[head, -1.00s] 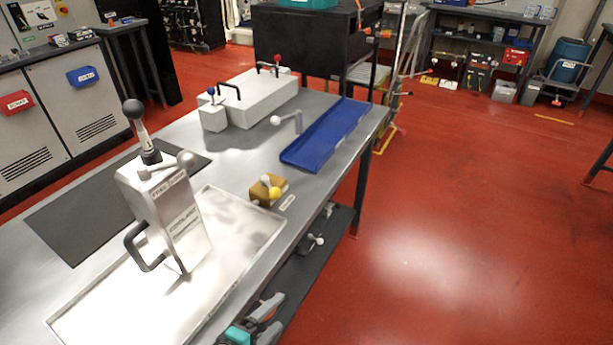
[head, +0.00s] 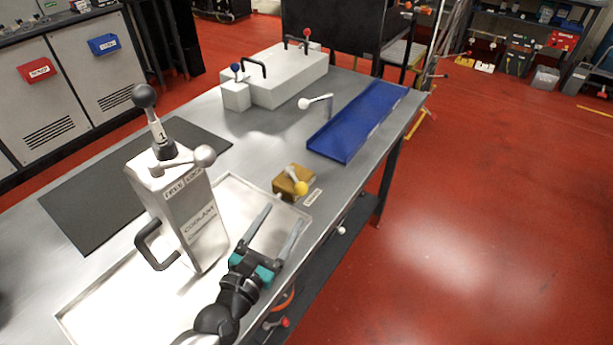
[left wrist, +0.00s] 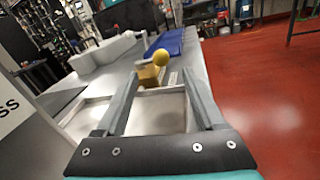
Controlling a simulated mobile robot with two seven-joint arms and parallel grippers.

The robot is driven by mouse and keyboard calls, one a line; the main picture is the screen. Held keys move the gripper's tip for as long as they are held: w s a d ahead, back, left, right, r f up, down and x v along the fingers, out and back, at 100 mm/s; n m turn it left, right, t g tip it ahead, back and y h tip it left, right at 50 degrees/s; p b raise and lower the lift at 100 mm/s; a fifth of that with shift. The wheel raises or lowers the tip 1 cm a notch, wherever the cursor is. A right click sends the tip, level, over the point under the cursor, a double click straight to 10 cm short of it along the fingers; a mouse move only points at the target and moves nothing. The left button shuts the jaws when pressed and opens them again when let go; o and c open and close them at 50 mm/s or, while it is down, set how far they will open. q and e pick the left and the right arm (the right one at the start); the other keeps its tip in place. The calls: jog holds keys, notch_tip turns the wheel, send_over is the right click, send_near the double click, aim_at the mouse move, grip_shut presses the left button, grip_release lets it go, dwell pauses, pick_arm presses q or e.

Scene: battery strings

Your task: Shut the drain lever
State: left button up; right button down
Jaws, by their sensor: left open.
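A small brass block (head: 290,182) with a yellow ball-ended lever (head: 301,187) sits by the far right corner of the metal tray (head: 85,318); I take this as the drain lever. The label beside it is too small to read. My left gripper (head: 285,213) is open and empty over the tray's right edge, its fingers pointing toward the block, apart from it. In the left wrist view the yellow ball (left wrist: 160,57) and block (left wrist: 148,76) show beyond and between the open fingertips (left wrist: 160,74). My right gripper is out of view.
A tall white coolant container (head: 203,232) with a black handle and top lever stands on the tray, left of my gripper. Behind are a blue trough (head: 350,130), a ball-ended lever (head: 317,101) and a white box (head: 290,82). A dark mat (head: 90,205) lies left.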

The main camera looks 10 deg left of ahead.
aim_at(300, 190)
pick_arm(q)
jog(key=w, duration=0.4)
jog(key=w+d, duration=0.1)
jog(key=w, duration=0.3)
jog(key=w+d+b, duration=0.1)
jog(key=w, duration=0.2)
jog(key=shift+w, duration=0.95)
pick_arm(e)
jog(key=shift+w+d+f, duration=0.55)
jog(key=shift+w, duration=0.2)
pick_arm(q)
jog(key=c, duration=0.5)
jog(key=shift+f, duration=0.1)
grip_shut()
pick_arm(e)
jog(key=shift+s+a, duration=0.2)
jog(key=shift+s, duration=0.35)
pick_arm(q)
jog(key=shift+f, duration=0.1)
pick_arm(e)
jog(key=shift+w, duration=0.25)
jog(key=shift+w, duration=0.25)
